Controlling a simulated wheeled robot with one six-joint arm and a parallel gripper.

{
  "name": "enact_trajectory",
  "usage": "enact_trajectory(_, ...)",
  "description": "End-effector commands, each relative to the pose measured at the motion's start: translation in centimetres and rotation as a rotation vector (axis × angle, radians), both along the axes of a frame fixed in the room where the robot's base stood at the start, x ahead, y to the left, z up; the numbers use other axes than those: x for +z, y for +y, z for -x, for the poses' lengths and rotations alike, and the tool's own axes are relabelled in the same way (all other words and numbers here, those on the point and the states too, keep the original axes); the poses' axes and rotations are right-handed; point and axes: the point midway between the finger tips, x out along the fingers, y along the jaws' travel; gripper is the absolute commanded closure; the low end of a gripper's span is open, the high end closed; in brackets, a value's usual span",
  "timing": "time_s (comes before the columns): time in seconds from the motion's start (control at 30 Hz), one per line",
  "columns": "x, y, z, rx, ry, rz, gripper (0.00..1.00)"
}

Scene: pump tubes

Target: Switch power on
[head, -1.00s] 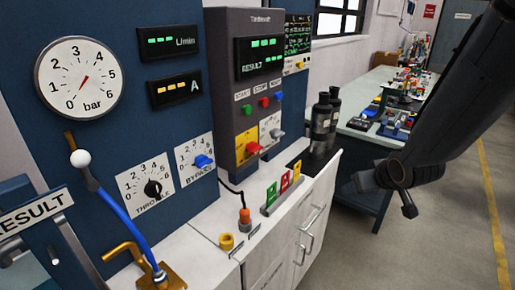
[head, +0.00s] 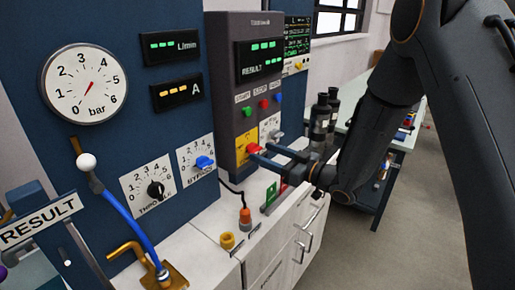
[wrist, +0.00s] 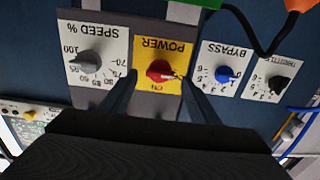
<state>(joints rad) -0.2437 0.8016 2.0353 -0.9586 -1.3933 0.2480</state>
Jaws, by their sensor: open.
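The power switch is a red knob (head: 253,148) on a yellow plate (head: 251,137), low on the grey control unit. In the wrist view, which is upside down, the red knob (wrist: 159,71) sits on the yellow plate marked POWER (wrist: 160,49), with ON printed by it. My gripper (head: 262,153) is open in front of the plate. In the wrist view the fingers of my gripper (wrist: 159,80) stand on either side of the knob, with gaps between. I cannot tell whether the fingertips touch the panel.
The grey speed knob (wrist: 88,60) is beside the power plate, and the blue bypass knob (wrist: 223,74) is on the other side.

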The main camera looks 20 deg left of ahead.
Motion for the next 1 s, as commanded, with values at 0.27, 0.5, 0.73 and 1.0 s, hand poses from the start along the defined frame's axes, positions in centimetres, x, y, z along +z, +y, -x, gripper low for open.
enact_trajectory(0.27, 0.0, 3.1, -1.2, 0.000, 0.000, 0.001, 0.44)
enact_trajectory(0.5, 0.0, 3.6, -1.5, -0.002, 0.000, 0.001, 0.44)
enact_trajectory(0.73, 0.0, 3.6, -1.5, -0.002, 0.000, 0.001, 0.62)
enact_trajectory(1.0, 0.0, 3.6, -1.5, -0.001, 0.003, 0.000, 0.85)
